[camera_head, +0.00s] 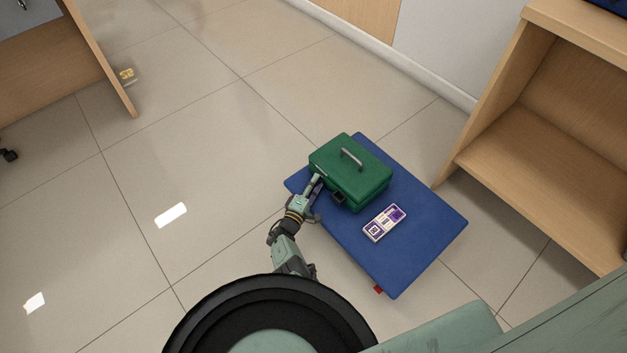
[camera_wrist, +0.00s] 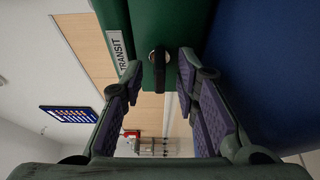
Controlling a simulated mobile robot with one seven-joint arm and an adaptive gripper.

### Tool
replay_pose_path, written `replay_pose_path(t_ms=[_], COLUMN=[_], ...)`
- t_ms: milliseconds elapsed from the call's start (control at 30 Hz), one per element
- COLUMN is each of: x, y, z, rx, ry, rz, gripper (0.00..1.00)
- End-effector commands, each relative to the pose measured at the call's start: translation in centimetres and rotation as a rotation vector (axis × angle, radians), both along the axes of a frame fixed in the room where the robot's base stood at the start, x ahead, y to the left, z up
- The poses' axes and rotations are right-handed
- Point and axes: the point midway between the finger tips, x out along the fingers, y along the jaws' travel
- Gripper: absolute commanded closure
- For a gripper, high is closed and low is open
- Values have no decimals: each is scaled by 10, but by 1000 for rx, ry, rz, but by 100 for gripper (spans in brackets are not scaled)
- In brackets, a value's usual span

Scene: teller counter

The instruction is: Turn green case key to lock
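The green case (camera_head: 374,182) lies shut on a blue mat (camera_head: 432,225) on the floor, its grey handle (camera_head: 352,159) on top. In the wrist view the case (camera_wrist: 181,18) fills the top, with a "TRANSIT" label (camera_wrist: 117,51) on its face. A dark key (camera_wrist: 159,76) sticks out of a round metal lock (camera_wrist: 154,56). My gripper (camera_head: 317,182) is at the case's left front side in the head view. In the wrist view my gripper (camera_wrist: 160,62) is open, one finger on each side of the key, with gaps showing between the key and both fingers.
A white and purple card-like item (camera_head: 385,223) lies on the mat beside the case. A wooden shelf unit (camera_head: 545,130) stands to the right and a wooden desk panel (camera_head: 98,60) at the upper left. The tiled floor left of the mat is clear.

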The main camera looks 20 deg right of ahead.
Motion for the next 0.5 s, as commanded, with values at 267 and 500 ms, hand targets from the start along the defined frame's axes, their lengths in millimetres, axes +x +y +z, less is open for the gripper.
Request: replay_pose_path(t_ms=[267,500], x=[0,0], y=[0,0], z=[0,0], rx=[0,0], ry=[0,0], rz=[0,0], gripper=[79,95])
